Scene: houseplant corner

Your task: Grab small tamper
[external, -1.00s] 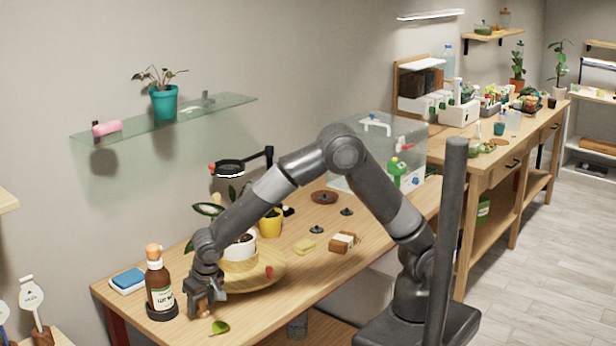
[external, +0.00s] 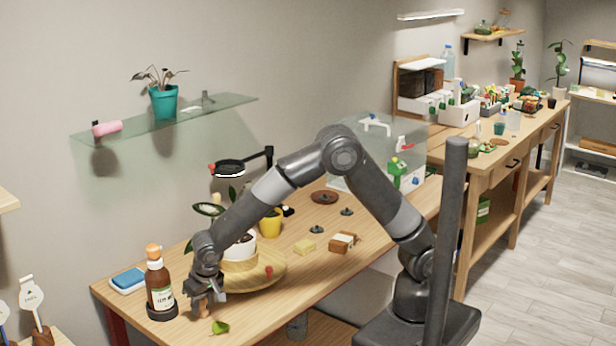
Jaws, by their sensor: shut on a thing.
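My gripper (external: 207,295) points down at the front left of the near wooden table. It is shut on a small wooden piece, seemingly the small tamper (external: 204,309), whose light brown lower end shows below the fingers. Its upper part is hidden by the gripper. It stands upright at or just above the tabletop; I cannot tell if it touches.
A brown bottle (external: 159,287) with an orange top stands close left of my gripper. A green leaf (external: 220,327) lies just in front. A round wooden stand (external: 262,276) with a white pot (external: 243,249) is close right. A blue sponge (external: 128,278) lies back left.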

